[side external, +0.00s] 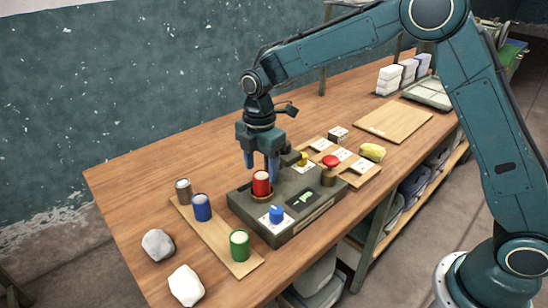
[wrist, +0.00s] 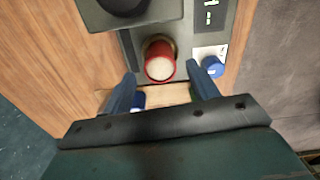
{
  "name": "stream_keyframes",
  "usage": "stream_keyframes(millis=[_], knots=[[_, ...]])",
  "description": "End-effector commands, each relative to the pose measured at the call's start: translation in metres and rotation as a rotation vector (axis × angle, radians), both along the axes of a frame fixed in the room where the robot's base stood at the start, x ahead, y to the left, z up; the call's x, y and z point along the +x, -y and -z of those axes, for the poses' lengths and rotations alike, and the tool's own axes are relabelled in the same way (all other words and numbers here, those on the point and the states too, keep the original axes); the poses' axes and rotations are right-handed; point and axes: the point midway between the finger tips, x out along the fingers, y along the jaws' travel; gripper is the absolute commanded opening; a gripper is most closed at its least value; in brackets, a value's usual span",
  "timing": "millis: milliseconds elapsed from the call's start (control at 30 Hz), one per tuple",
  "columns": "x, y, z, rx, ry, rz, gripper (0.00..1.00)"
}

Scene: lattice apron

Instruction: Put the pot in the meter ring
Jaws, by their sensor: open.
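A red pot (side external: 262,184) with a pale top stands in the brass meter ring (side external: 263,197) on the dark grey meter box (side external: 240,206). In the wrist view the red pot (wrist: 160,62) looks upright, with the ring (wrist: 162,40) showing around its base. My gripper (side external: 261,172) is open, just above and behind the pot in the side view. In the wrist view my fingertips (wrist: 161,74) are spread to either side of the pot with gaps, and nothing is held.
A wooden board (side external: 220,240) carries a brown pot (side external: 184,191), a blue pot (side external: 202,207) and a green pot (side external: 240,245). Two pale stones (side external: 158,244) lie nearby. The box has a blue knob (side external: 277,213) and a display. Boards with small items lie to the right.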

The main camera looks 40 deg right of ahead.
Motion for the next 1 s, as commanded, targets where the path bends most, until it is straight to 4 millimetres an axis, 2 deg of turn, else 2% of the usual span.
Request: stream_keyframes(millis=[200, 400, 633, 1000], knots=[[0.0, 0.0, -0.037, 0.0, 0.003, 0.0, 0.59], [0.001, 0.0, -0.063, 0.0, 0.003, 0.0, 0.59], [0.0, 0.0, -0.075, 0.0, 0.001, 0.0, 0.59], [0.0, 0.0, -0.075, 0.0, 0.0, 0.0, 0.59]])
